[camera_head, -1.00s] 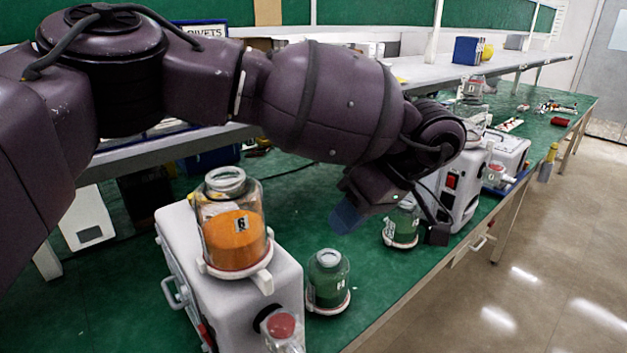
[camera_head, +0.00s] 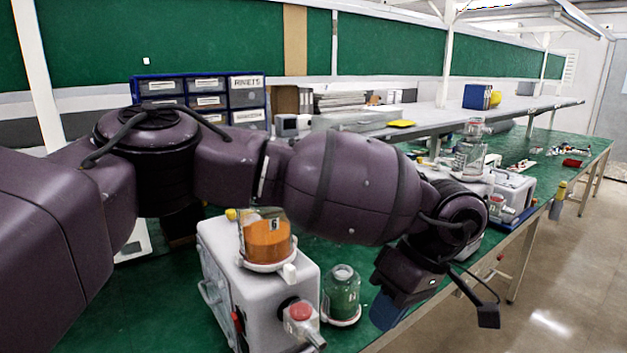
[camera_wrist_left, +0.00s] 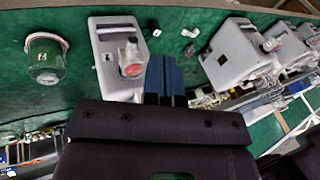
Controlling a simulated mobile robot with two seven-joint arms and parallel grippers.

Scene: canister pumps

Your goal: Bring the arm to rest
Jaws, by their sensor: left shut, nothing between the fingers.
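My left arm reaches across the head view from the left. Its left gripper (camera_head: 388,312) hangs with its blue fingertips pointing down, near the bench's front edge and to the right of a green-filled jar (camera_head: 342,291). The left wrist view shows the blue fingers (camera_wrist_left: 165,76) together, with nothing between them. The fingers are apart from the jar in the head view. My right gripper is in neither view.
A grey pump (camera_head: 262,290) carries a glass canister with orange contents (camera_head: 266,240). More pumps (camera_head: 510,190) stand farther along the green bench, partly behind my arm. A shelf (camera_head: 470,118) runs behind. Floor (camera_head: 560,270) is clear at the right.

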